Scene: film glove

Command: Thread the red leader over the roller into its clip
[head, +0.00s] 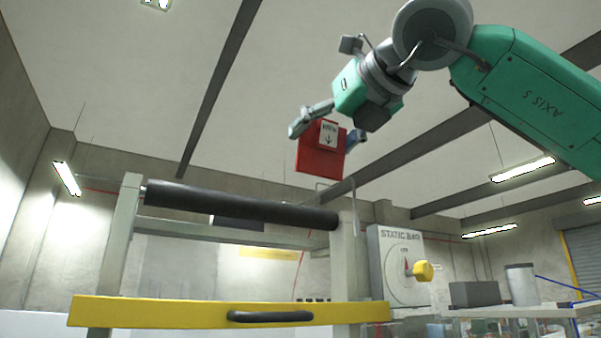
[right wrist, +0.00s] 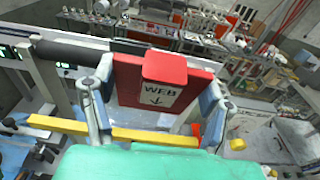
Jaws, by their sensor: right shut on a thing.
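The red leader (head: 320,162) is a stiff-looking red sheet with a white label and a down arrow. My right gripper (head: 326,134) is shut on it and holds it in the air, above the right end of the black roller (head: 240,206). In the right wrist view the leader (right wrist: 195,82) sits between the two fingers (right wrist: 160,85), its label reading "WEB". The roller also shows there (right wrist: 70,52), left of the leader. The leader is apart from the roller in the head view. I cannot make out the clip. My left gripper is not in view.
A grey frame (head: 120,240) carries the roller. A yellow bar (head: 170,312) with a black handle crosses its front. A "STATIC BAR" box (head: 392,250) with a yellow knob (head: 423,271) stands at right. A bench (head: 515,311) holds a canister. Air above the roller is clear.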

